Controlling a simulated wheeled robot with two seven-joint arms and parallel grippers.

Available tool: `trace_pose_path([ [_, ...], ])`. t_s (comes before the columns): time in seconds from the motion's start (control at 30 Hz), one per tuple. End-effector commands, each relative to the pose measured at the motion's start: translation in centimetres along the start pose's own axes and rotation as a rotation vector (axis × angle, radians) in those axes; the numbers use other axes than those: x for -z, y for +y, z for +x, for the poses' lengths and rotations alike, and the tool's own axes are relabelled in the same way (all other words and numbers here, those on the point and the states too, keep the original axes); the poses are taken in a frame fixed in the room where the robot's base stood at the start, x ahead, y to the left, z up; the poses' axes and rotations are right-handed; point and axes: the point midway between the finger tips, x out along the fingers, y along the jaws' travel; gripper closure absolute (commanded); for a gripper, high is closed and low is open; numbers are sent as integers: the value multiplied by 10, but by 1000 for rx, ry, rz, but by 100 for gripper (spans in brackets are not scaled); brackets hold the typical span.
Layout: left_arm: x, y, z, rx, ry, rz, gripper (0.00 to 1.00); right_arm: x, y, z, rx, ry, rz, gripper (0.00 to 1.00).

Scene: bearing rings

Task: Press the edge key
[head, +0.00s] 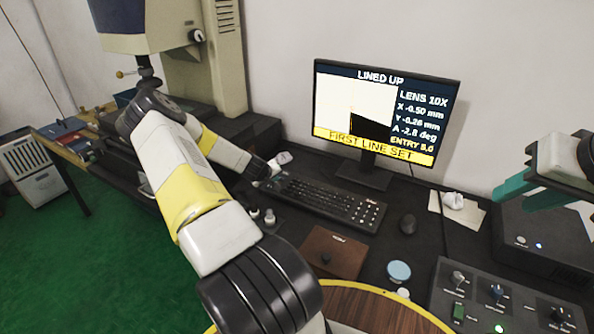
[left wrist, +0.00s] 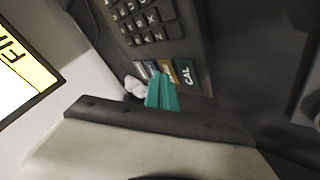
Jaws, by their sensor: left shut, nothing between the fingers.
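My left gripper (head: 264,183) is at the left end of the black keyboard (head: 325,201). In the left wrist view its teal fingers (left wrist: 162,92) are shut with nothing between them. Their tips are over a row of larger keys, at a tan key (left wrist: 169,70) whose label is partly hidden. A dark blue key (left wrist: 187,73) marked CAL is just right of it, and grey keys (left wrist: 146,68) are to its left. I cannot tell whether the tips touch a key. My right gripper (head: 530,182) is at the right, partly cut off, well away from the keyboard.
The monitor (head: 380,112) reads LINED UP and FIRST LINE SET. A mouse (head: 408,223) lies right of the keyboard. A brown pad (head: 334,252), a small blue-topped round container (head: 398,271) and a control box (head: 478,296) are in front. A crumpled white item (head: 282,158) lies behind the keyboard's left end.

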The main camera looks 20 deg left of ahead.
Motion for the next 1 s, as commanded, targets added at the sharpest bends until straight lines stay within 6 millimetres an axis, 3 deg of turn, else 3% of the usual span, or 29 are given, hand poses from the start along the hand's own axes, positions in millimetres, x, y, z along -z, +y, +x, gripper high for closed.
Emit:
trace_pose_path([
  [0.73, 9, 9, -12, 0, 0, 0, 100, 0, 0, 0, 0, 0, 0, 67],
  [1.0, 22, 22, -30, 1, 1, 1, 100, 0, 0, 0, 0, 0, 0, 67],
])
